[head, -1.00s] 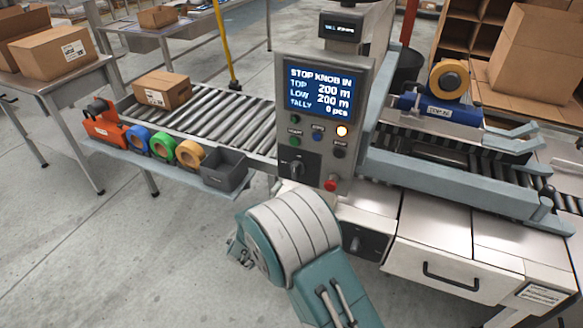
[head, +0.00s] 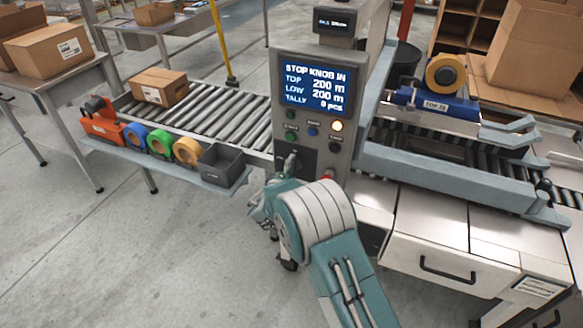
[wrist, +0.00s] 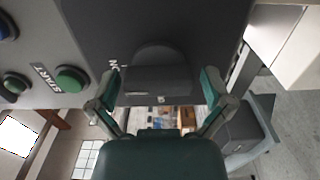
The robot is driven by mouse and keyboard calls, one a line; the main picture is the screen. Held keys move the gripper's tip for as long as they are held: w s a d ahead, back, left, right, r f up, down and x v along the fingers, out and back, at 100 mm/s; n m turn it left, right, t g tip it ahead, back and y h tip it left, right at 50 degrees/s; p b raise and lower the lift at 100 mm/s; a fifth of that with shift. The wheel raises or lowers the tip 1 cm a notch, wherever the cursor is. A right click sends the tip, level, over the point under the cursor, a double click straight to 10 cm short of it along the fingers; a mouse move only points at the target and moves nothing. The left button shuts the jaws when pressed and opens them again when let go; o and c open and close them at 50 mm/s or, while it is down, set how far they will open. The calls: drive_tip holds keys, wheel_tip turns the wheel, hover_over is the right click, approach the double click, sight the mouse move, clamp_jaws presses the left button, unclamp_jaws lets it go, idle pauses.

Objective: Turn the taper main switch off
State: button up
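The rotary switch (head: 292,163) is a dark knob on a black plate low on the taper's grey control panel (head: 345,95). In the wrist view the knob (wrist: 160,77) has its bar roughly across the picture, beside an "ON" mark. My gripper (wrist: 160,92) is open, with one finger on each side of the knob and gaps showing. In the head view my gripper (head: 283,182) is just below the switch, partly hidden by my wrist.
A red stop knob (head: 328,177) sits close to the right of the switch, partly covered by my arm. Green START button (wrist: 71,79) is beside the plate. A grey bin (head: 222,166) and tape rolls (head: 160,144) line the shelf at left. Roller conveyors flank the panel.

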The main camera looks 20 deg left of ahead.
drive_tip(key=c, duration=0.8)
drive_tip(key=shift+s+f+n, duration=0.1)
drive_tip(key=shift+n, duration=0.3)
drive_tip(key=n, duration=0.3)
drive_tip(key=shift+f+n, duration=0.1)
drive_tip(key=shift+n, duration=0.2)
drive_tip(key=n, duration=0.4)
drive_tip(key=shift+a, duration=0.1)
drive_tip(key=n, duration=0.5)
drive_tip(key=shift+f, duration=0.1)
drive_tip(key=n, duration=0.4)
drive_tip(key=shift+s+n, duration=0.1)
drive_tip(key=shift+n, duration=0.2)
